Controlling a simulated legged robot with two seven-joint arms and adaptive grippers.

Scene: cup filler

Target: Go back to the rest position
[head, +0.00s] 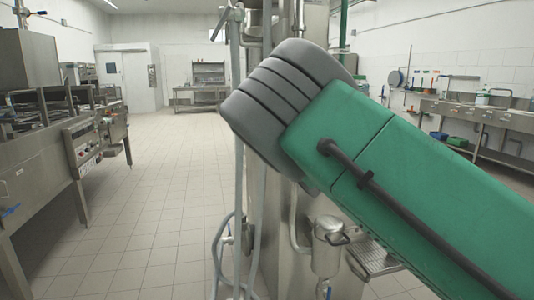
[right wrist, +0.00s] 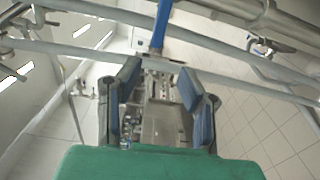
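My right gripper (right wrist: 160,80) shows in the right wrist view with its two blue-padded fingers spread apart. Nothing is held between them; a steel machine (right wrist: 162,125) shows behind the gap. My green right forearm crosses the head view from the lower right up to a grey joint near the middle, and the right gripper itself is not visible there. The steel filler machine (head: 263,210) stands behind my arm, partly hidden by it. My left arm and left gripper are in neither view.
Grey pipes (right wrist: 225,55) and a blue handle (right wrist: 160,25) lie close beyond the right fingertips. A lidded steel canister (head: 328,245) sits on the machine's lower front. A steel workbench line (head: 85,140) stands at the left. Tiled floor (head: 170,185) is clear between.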

